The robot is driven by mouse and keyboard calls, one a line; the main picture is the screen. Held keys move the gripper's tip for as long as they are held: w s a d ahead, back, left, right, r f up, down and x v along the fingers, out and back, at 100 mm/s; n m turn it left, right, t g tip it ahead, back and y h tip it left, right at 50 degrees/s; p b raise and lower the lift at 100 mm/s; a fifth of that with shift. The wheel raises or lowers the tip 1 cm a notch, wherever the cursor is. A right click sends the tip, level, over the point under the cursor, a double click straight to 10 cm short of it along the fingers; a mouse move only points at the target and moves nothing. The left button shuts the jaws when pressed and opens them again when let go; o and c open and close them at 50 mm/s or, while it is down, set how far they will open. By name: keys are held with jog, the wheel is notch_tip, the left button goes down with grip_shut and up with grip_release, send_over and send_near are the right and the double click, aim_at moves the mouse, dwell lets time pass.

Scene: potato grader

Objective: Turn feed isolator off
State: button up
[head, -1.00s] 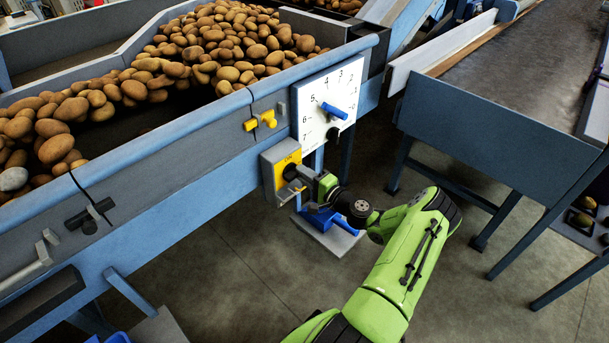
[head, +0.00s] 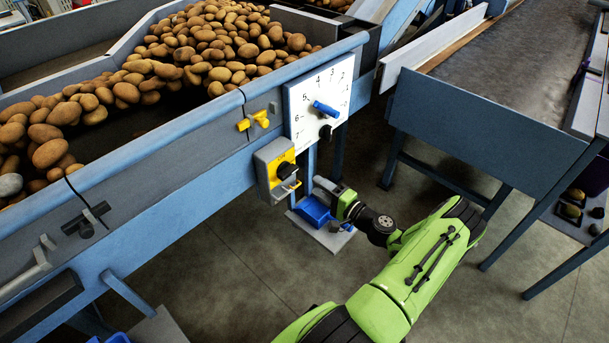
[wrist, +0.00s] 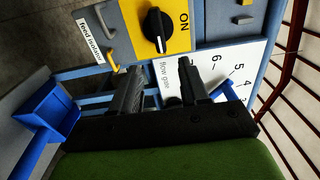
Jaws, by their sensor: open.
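The feed isolator (head: 270,172) is a grey box with a yellow plate on the side of the potato hopper. Its black rotary knob (head: 287,170) also shows in the wrist view (wrist: 157,30). There the knob's grip lies crosswise to the ON mark (wrist: 183,20), not pointing at it. A "feed isolator" label (wrist: 90,38) is on the grey part beside the plate. I see no OFF mark. My gripper (wrist: 160,66) is open and empty, its fingers apart and clear of the knob. In the head view it is low and right of the isolator, partly hidden by its own body.
The white flow gate dial (head: 318,95) with a blue pointer is above right of the isolator. A yellow handle (head: 260,119) is above it. A blue-sided conveyor (head: 480,130) stands right, with open floor between.

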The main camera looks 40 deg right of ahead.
jog(key=s, duration=0.6)
jog(key=shift+s+p, duration=0.3)
